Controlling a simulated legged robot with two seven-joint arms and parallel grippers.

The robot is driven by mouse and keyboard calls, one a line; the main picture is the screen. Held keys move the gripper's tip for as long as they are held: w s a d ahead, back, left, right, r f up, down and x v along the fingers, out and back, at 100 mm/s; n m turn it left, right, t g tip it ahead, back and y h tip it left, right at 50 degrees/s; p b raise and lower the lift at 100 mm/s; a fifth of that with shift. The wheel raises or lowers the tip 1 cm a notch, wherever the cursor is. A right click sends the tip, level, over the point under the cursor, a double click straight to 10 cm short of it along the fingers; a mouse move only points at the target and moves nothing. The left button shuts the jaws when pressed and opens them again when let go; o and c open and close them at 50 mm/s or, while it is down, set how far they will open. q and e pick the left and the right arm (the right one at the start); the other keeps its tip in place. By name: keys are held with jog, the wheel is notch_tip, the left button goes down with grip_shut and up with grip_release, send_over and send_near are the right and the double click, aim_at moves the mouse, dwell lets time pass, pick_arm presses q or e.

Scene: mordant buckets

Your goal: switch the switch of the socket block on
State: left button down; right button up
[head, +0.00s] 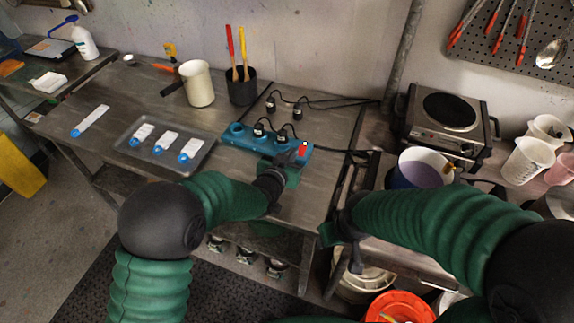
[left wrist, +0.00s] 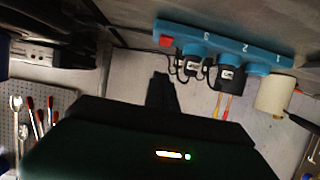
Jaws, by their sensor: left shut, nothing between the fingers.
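The blue socket block (head: 238,139) lies on the grey table near its front right part. Its red switch (head: 302,151) is at the block's right end. Two black plugs stand in its sockets; the leftmost socket looks empty. My left gripper (head: 291,161) is shut and empty, close to the switch end and partly covering it. In the left wrist view the block (left wrist: 225,44) and the red switch (left wrist: 167,41) show beyond the dark fingers (left wrist: 160,84), with a visible gap in the picture. Contact and the switch's position cannot be told. My right gripper (head: 338,232) is low beside the table; its jaws are unclear.
Two loose black plugs (head: 297,111) with cables lie behind the block. A black pot (head: 242,92) with red and yellow-handled tools and a white jug (head: 197,84) stand behind left. A metal tray (head: 150,157) lies left. A hotplate (head: 448,112) and purple-filled pot (head: 425,169) are right.

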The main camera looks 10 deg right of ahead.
pick_arm(q)
jog(key=s+a, duration=0.2)
jog(key=s, duration=0.1)
jog(key=shift+s+a+r, duration=0.15)
jog(key=shift+s+a, duration=0.05)
jog(key=shift+s, duration=0.1)
jog(key=shift+w, duration=0.1)
